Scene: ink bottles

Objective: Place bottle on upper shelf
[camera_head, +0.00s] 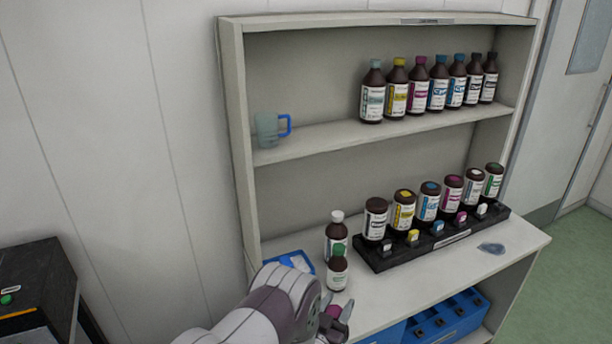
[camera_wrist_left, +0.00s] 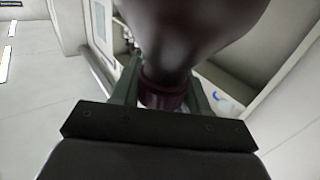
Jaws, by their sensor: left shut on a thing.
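My left gripper (camera_head: 334,322) is at the bottom of the head view, in front of the shelf unit's worktop. It is shut on a dark bottle with a dark red or magenta cap. In the left wrist view the bottle (camera_wrist_left: 190,30) fills the top middle, with its cap (camera_wrist_left: 162,92) between the fingers. In the head view only a bit of magenta (camera_head: 333,311) shows at the gripper; the rest is hidden or out of frame. The upper shelf (camera_head: 325,143) holds a row of several brown bottles (camera_head: 420,90) on its right half. My right gripper is not in view.
A clear mug with a blue handle (camera_head: 268,130) stands at the upper shelf's left end. Free room lies between mug and bottles. Below, two brown bottles (camera_head: 337,270) and a black rack (camera_head: 440,240) with several bottles stand on the worktop. A blue tray (camera_head: 290,259) lies at left.

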